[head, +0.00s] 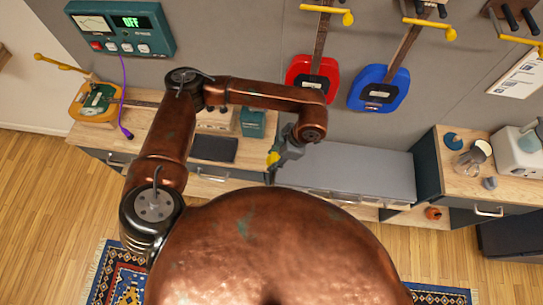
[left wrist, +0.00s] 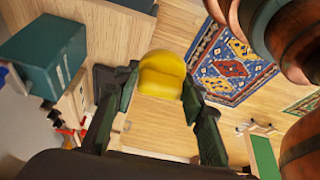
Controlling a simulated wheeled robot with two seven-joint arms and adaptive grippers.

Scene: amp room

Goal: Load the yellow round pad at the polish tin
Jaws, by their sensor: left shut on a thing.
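My left gripper (head: 278,162) hangs over the front of the bench, its jaws closed on the yellow round pad (head: 272,157). In the left wrist view, the yellow pad (left wrist: 162,75) sits between the two dark fingertips of the left gripper (left wrist: 160,85), clear of any surface. I cannot make out the polish tin for certain; a small dark blue round thing (head: 453,141) lies on the right-hand cabinet, and an orange round thing (head: 433,213) is low beside it. My right gripper is not in view.
A teal box (head: 252,123) and a dark flat panel (head: 214,149) are on the left bench. A grey bench top (head: 345,172) looks clear. Red (head: 312,78) and blue (head: 380,88) guitars hang on the wall.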

